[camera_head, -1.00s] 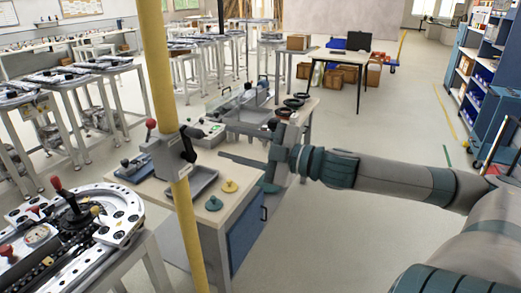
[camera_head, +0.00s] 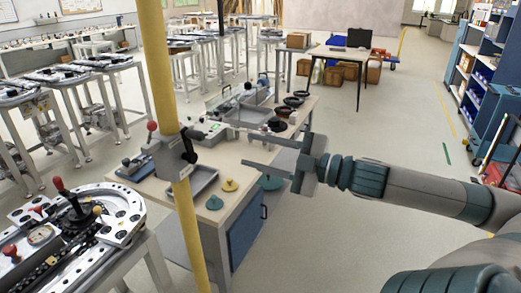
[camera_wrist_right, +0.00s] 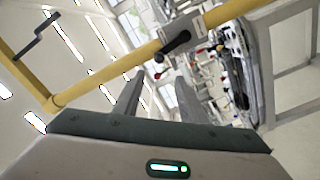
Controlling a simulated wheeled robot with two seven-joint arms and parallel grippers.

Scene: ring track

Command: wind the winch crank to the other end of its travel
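A grey winch-like box (camera_head: 166,158) is fixed to the yellow post (camera_head: 184,222), with a red ball knob (camera_head: 152,126) and a black crank-like lever (camera_head: 189,150) on it. In the right wrist view, the black lever (camera_wrist_right: 175,43) shows on the yellow post (camera_wrist_right: 120,70), beyond the fingertips. My right gripper (camera_head: 247,148) is open and empty, to the right of the post, apart from the lever. It also shows in the right wrist view (camera_wrist_right: 152,82). My left gripper is not in view.
A workbench (camera_head: 235,200) with a grey tray (camera_head: 203,181), yellow knobs (camera_head: 229,185) and black rings (camera_head: 293,101) stands behind the post. A ring-track table (camera_head: 118,222) stands at lower left. Blue shelves (camera_head: 490,75) are at right. Open floor (camera_head: 350,235) lies right of the workbench.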

